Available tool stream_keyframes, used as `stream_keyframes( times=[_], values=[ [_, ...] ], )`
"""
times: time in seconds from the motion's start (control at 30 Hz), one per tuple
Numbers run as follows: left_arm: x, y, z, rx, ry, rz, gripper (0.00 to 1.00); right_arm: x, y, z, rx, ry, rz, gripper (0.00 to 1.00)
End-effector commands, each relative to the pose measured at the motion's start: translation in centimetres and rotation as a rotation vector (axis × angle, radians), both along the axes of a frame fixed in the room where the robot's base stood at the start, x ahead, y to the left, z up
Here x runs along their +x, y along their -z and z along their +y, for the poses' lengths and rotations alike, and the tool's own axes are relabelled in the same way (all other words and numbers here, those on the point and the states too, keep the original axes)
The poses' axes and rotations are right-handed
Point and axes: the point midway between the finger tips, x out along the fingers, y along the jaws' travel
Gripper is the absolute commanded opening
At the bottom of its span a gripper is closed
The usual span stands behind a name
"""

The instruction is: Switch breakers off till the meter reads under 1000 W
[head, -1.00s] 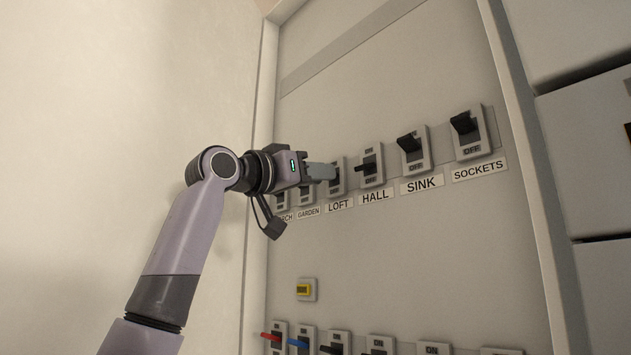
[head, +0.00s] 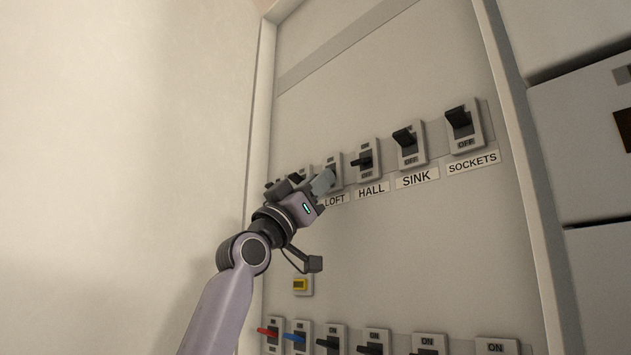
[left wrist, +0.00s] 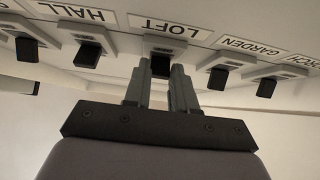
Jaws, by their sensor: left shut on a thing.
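My left gripper (head: 323,182) reaches up to the LOFT breaker (head: 335,161) in the upper row. In the left wrist view its fingers (left wrist: 161,78) are shut on the black LOFT lever (left wrist: 160,65). In the head view the gripper hides that lever. The SOCKETS lever (head: 457,117) and SINK lever (head: 403,136) are up, with OFF showing below them. The HALL lever (head: 363,162) sticks out below its upper marking. The GARDEN lever (left wrist: 218,78) shows beside the gripper in the wrist view. No meter reading is visible. My right gripper is out of view.
A lower row of breakers has a red lever (head: 267,332), a blue lever (head: 293,337) and black levers. A yellow button (head: 300,285) sits between the rows. The cabinet's raised right edge (head: 520,150) borders grey panels. Bare wall lies left.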

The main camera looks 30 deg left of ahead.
Motion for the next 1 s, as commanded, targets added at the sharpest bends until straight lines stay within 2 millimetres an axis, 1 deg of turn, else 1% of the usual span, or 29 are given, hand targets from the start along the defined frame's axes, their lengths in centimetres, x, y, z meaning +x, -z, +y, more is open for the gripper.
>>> stream_keyframes(
  times=[0.37, 0.4, 0.47, 0.5, 0.8, 0.87, 1.0],
  values=[
    [-0.1, -0.1, 0.0, -0.002, 0.001, -0.009, 0.0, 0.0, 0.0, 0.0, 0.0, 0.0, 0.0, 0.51],
    [-0.1, -0.1, 0.0, -0.002, 0.001, -0.009, 0.29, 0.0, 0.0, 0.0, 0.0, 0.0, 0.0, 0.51],
    [-0.1, -0.1, 0.0, -0.002, 0.001, -0.008, 0.48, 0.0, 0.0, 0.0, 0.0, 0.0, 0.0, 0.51],
    [-0.1, 0.0, 0.0, -0.002, 0.001, -0.008, 0.51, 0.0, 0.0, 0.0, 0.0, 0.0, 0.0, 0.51],
    [-0.1, 0.2, 0.0, -0.001, 0.001, -0.006, 0.51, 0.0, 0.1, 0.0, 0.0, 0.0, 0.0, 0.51],
    [-0.3, 0.5, 0.1, -0.001, 0.001, -0.005, 0.51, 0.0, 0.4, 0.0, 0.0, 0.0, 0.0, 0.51],
    [-1.3, 1.8, 0.4, -0.001, 0.0, -0.006, 0.51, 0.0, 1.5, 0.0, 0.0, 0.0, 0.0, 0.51]
  ],
)
